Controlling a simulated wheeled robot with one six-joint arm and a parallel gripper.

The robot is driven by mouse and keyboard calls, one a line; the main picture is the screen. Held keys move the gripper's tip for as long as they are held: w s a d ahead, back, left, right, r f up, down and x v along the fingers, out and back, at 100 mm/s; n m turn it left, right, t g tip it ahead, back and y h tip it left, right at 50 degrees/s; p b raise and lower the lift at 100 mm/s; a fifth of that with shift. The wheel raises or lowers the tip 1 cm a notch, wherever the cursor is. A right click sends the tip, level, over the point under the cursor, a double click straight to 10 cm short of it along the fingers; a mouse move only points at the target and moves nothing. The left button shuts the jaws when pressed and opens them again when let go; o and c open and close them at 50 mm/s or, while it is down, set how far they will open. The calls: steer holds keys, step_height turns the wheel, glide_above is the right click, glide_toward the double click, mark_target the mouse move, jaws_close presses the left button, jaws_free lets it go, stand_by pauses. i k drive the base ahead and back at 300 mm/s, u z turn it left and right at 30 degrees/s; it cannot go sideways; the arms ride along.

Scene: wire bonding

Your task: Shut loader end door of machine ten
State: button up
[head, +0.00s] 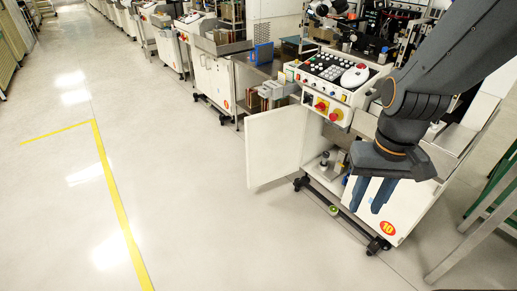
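Machine ten (405,205) stands at the right, with a round orange-red "10" label low on its white side. Its loader end door (275,147), a plain white panel, stands open and sticks out to the left of the cabinet. Part of the cabinet's inside (325,168) shows behind and to the right of the door, with small items on its floor. My gripper (372,196) hangs in front of the machine's white side, right of the door and apart from it. Its two dark fingers point down with a gap between them, and nothing shows in the gap.
A control panel (335,75) with red and yellow knobs sits above the cabinet opening. More machines line the aisle to the upper left. A green-topped table (495,195) stands at the right edge. The pale floor left of the door is clear, with a yellow line (115,195) on it.

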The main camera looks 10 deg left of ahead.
mark_target(274, 138)
steer(key=u, duration=1.35)
steer(key=i, duration=3.9)
steer(key=z, duration=3.4)
steer(key=k, duration=0.75)
steer(key=z, duration=0.1)
